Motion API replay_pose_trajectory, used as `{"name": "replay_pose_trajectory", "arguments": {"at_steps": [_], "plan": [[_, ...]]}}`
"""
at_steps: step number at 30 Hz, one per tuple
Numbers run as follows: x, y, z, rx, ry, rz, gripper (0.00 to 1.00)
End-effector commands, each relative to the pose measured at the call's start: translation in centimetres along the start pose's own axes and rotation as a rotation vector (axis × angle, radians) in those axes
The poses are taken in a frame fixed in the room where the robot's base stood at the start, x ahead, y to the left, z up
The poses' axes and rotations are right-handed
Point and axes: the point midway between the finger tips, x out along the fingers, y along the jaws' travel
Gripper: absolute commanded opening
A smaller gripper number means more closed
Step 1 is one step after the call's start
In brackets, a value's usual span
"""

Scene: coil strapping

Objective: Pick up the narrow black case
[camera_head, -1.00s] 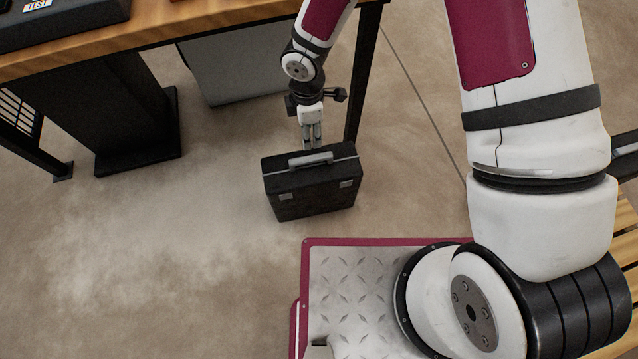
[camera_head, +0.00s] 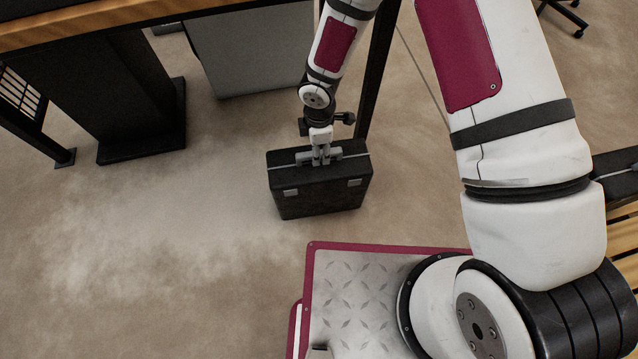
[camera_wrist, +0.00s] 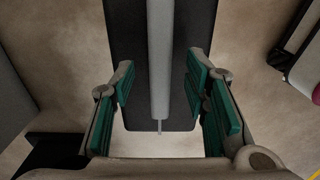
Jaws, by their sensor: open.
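The narrow black case (camera_head: 320,192) stands upright on the floor, with two pale latches on its front and a grey handle on top. My gripper (camera_head: 321,156) is at the handle, pointing down at the top of the case. In the wrist view the grey handle (camera_wrist: 160,60) runs between the open fingers of my gripper (camera_wrist: 165,103), over the dark case top (camera_wrist: 125,45). The green finger pads stand to either side of the handle with gaps. Part of the handle is hidden by my gripper in the head view.
A wooden-topped table (camera_head: 100,22) with a dark pedestal (camera_head: 135,95) stands at upper left. A grey panel (camera_head: 245,55) is behind the case, and a black table leg (camera_head: 376,75) stands close to my arm. The floor left of the case is clear.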

Motion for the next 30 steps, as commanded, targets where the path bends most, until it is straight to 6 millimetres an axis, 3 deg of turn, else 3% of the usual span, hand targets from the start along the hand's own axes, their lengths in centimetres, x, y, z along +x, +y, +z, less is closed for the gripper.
{"name": "replay_pose_trajectory", "arguments": {"at_steps": [5,12,13,18,30], "plan": [[2.7,-0.1,0.0,0.0,0.0,-0.001,0.42],[2.8,0.0,0.0,0.001,0.0,0.0,0.42],[2.8,0.0,0.0,0.001,0.0,0.0,0.39],[2.8,0.0,0.0,0.001,0.0,0.0,0.01],[2.7,0.1,0.0,0.001,0.001,0.003,0.0]]}}
